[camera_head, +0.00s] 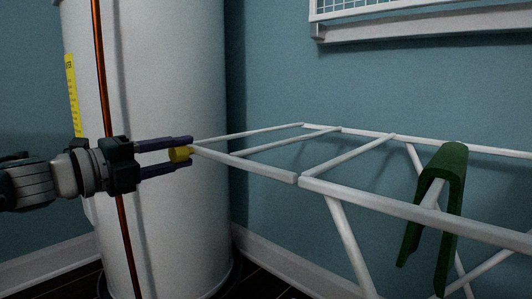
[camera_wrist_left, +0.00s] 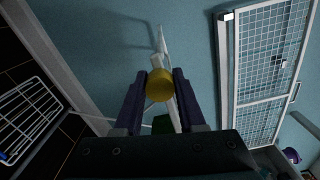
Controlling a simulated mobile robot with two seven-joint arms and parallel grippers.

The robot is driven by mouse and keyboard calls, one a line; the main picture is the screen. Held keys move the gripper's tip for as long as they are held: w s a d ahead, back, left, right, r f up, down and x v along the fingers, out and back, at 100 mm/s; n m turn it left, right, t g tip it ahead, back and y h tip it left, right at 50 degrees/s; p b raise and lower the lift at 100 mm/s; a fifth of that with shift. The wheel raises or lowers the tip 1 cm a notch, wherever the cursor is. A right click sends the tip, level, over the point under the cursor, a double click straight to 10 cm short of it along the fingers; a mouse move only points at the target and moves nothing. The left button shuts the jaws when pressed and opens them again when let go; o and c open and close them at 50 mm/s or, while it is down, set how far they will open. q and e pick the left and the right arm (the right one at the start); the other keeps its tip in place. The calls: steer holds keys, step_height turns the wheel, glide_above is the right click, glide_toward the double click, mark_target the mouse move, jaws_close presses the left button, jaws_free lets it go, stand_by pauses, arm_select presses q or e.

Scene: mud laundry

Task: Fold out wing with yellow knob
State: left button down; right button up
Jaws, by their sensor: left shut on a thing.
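The yellow knob (camera_head: 180,154) is at the left corner end of the white rack wing (camera_head: 245,166) in the head view. The wing lies roughly level with the rest of the white drying rack (camera_head: 400,206), meeting it at a joint near the middle. My left gripper (camera_head: 188,153) comes in from the left with its purple fingers on either side of the knob, shut on it. In the left wrist view the knob (camera_wrist_left: 160,84) sits between the two finger ends. My right gripper is not in view.
A large white tank (camera_head: 165,90) with a copper pipe (camera_head: 103,70) stands behind my left gripper. A white wall-mounted rack (camera_head: 420,22) is above. A white wire rack (camera_wrist_left: 25,110) shows at left in the wrist view.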

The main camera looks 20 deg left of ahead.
arm_select(q)
steer(key=shift+r, duration=0.3)
steer(key=c, duration=0.5)
jaws_free()
steer(key=shift+f, duration=0.1)
steer(key=shift+s, duration=0.1)
steer(key=p+v, duration=0.4)
steer(key=v, duration=0.5)
steer(key=shift+s+a, duration=0.15)
steer(key=shift+s, duration=0.2)
